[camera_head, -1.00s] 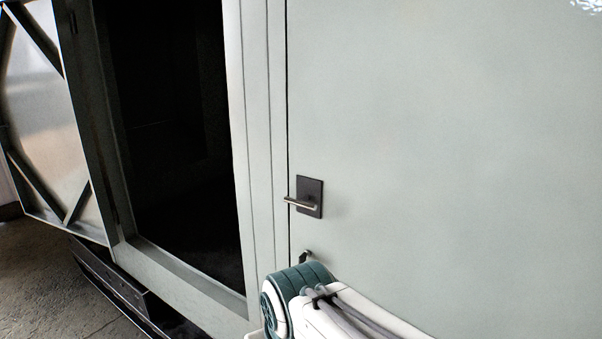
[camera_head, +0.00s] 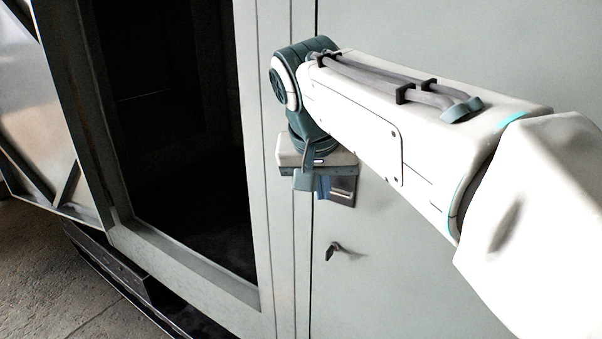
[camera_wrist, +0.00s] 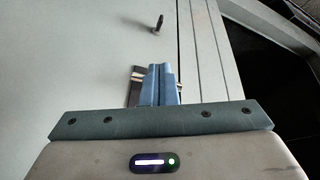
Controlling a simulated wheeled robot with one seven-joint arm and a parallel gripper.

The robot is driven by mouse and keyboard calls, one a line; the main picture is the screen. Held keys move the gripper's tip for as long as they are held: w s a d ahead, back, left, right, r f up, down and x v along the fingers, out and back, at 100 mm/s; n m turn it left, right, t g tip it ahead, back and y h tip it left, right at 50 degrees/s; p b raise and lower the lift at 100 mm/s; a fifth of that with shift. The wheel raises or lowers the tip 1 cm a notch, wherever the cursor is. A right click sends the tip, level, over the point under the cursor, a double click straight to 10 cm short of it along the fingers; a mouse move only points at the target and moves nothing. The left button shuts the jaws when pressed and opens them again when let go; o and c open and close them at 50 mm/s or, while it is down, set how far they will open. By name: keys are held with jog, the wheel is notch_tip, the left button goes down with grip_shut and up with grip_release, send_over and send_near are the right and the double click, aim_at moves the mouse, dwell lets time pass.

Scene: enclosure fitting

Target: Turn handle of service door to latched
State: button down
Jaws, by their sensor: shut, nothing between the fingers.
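The service door (camera_head: 420,270) is a large pale grey-green panel that looks closed against its frame. Its lever handle has a dark square plate (camera_head: 344,192), mostly covered by my gripper (camera_head: 316,186) in the head view. In the wrist view the blue fingers of my gripper (camera_wrist: 160,82) are together, in front of the handle plate (camera_wrist: 134,92). Bits of the metal lever (camera_wrist: 180,86) show on both sides of the fingers, so it lies crosswise behind them. I cannot tell whether the fingers touch it.
A small key-like fitting (camera_head: 338,250) projects from the door below the handle; it also shows in the wrist view (camera_wrist: 158,24). To the left is a dark open doorway (camera_head: 185,150), with another door panel (camera_head: 35,110) swung open beyond it.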

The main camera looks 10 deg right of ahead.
jog(key=w+a+r+m+h+b, duration=0.25)
jog(key=w+r+m, duration=0.3)
jog(key=r, duration=0.55)
jog(key=shift+t, duration=0.3)
jog(key=x, duration=0.9)
jog(key=shift+w+f+p, duration=0.1)
jog(key=shift+f+p, duration=0.25)
notch_tip(320, 180, down, 2)
jog(key=shift+f, duration=0.1)
jog(key=shift+s+a+f, duration=0.1)
jog(key=shift+f, duration=0.4)
jog(key=shift+s+a+f, duration=0.1)
jog(key=shift+f, duration=0.4)
